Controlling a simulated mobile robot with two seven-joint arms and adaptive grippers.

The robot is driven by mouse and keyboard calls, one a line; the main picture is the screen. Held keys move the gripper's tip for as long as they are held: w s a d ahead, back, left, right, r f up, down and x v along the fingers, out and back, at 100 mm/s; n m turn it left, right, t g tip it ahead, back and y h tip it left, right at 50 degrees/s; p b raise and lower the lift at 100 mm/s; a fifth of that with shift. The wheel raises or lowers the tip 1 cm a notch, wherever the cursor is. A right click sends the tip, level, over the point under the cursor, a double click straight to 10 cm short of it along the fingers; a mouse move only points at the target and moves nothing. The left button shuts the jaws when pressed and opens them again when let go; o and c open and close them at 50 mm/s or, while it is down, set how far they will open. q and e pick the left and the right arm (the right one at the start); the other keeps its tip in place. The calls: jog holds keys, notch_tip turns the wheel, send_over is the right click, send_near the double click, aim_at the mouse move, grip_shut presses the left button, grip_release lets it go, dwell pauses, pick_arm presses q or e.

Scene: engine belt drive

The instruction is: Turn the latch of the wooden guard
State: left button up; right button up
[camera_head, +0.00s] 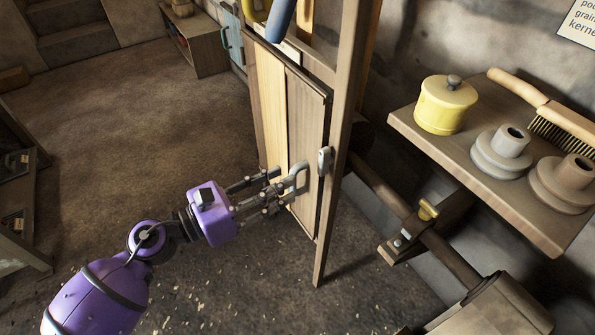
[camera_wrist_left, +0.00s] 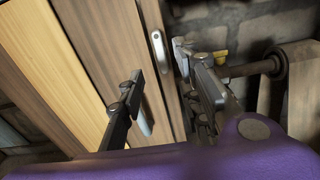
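The wooden guard (camera_head: 271,105) is a tall panel of light and darker boards, standing upright beside a wooden post (camera_head: 343,120). The latch (camera_head: 324,161) is a small grey rounded bar on the post, roughly upright; it also shows in the left wrist view (camera_wrist_left: 158,52). A grey loop handle (camera_head: 302,176) sits on the guard's panel, just left of and below the latch. My left gripper (camera_head: 277,190) is open at the handle, its fingers spread; I cannot tell whether they touch it. In the left wrist view the handle is partly hidden behind a finger. My right gripper is out of view.
Right of the post, a wooden shelf (camera_head: 420,143) carries a yellow lidded pot (camera_head: 445,106), grey stepped pulleys (camera_head: 501,152) and a brush (camera_head: 545,108). A shaft (camera_head: 383,188) with a yellow-topped bearing runs below it. The floor (camera_head: 150,110) left of the guard is clear.

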pick_arm(q)
jog(key=shift+v, duration=1.4)
